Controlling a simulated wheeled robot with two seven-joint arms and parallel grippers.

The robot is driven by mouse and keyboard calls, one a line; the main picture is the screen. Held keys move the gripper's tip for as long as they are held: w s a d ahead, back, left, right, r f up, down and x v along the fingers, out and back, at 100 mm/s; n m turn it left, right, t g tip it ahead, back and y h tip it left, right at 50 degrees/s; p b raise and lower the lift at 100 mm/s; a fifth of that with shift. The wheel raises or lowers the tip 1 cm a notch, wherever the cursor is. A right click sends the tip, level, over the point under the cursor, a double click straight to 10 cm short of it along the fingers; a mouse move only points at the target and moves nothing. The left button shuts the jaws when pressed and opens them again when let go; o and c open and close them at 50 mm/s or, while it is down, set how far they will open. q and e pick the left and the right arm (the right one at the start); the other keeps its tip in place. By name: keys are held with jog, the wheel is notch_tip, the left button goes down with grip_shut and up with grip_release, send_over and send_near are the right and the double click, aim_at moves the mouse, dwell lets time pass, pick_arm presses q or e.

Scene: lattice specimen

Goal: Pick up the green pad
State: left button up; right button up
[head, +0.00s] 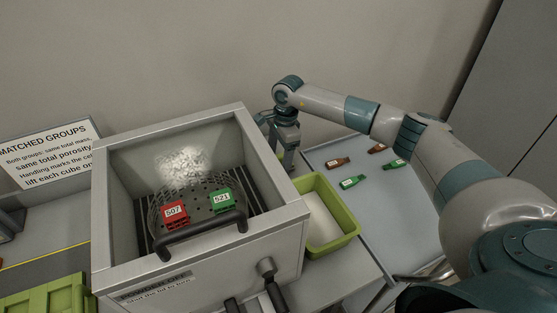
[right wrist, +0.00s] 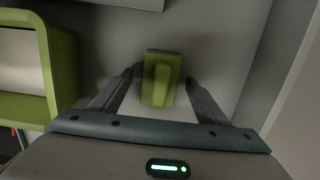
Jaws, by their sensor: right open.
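The green pad (right wrist: 160,65), a flat yellow-green block with a raised rounded grip, shows upright in the middle of the right wrist view. My right gripper (right wrist: 160,88) is open, with one finger on each side of the pad's grip and a gap on both sides. In the head view my right gripper (head: 288,163) points down behind the green-rimmed tray, beside the grey box. There the pad is mostly hidden by the gripper and the box. My left gripper is not in view.
The open grey box (head: 200,262) holds a perforated basket with a red cube (head: 175,214) and a green cube (head: 222,200). A green tray (head: 335,244) with a pale inside stands right of it.

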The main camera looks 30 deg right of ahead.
jog(key=shift+f, duration=0.1)
jog(key=shift+c, duration=0.6)
jog(key=c, duration=1)
jog(key=shift+r, duration=0.2)
